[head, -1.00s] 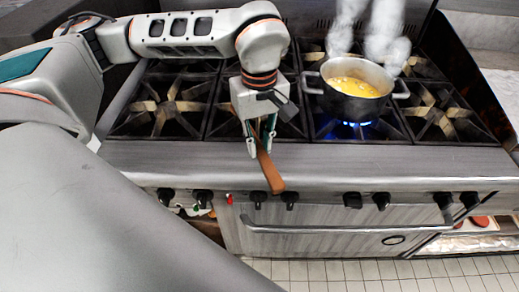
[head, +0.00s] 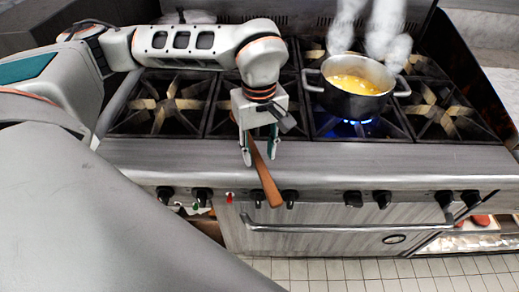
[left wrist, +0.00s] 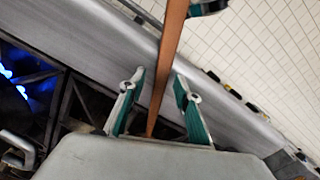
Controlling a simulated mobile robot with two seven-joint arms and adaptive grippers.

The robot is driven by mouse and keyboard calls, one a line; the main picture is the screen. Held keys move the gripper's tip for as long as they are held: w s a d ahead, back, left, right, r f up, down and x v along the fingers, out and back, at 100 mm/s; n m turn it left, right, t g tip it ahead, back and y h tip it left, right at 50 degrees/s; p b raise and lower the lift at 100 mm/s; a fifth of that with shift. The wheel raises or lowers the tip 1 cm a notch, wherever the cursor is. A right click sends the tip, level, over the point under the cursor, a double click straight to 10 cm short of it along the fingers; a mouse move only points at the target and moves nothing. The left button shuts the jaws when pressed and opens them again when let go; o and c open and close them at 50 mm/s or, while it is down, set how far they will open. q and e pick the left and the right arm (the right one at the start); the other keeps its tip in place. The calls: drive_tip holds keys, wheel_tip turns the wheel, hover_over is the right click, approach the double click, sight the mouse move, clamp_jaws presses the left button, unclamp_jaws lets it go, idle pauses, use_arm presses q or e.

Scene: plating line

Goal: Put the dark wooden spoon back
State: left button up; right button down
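The dark wooden spoon (head: 266,180) lies across the stove's front ledge, its broad brown end sticking out over the front edge. In the left wrist view the spoon (left wrist: 170,50) passes between the two fingers of my left gripper (left wrist: 158,92), with a gap showing on each side. The gripper is open around the spoon.
A steaming pot (head: 340,103) of yellow food stands on a lit burner to the right of my left gripper. Empty burner grates (head: 165,108) lie to the left. Knobs (head: 353,199) and an oven handle (head: 340,228) line the stove front. The front ledge (head: 400,160) is otherwise clear.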

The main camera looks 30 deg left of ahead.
sight(259, 158)
use_arm(q)
drive_tip(key=shift+r+p, duration=0.35)
drive_tip(key=shift+r, duration=0.2)
wheel_tip(259, 158, up, 12)
drive_tip(key=shift+f, duration=0.1)
idle(0.6)
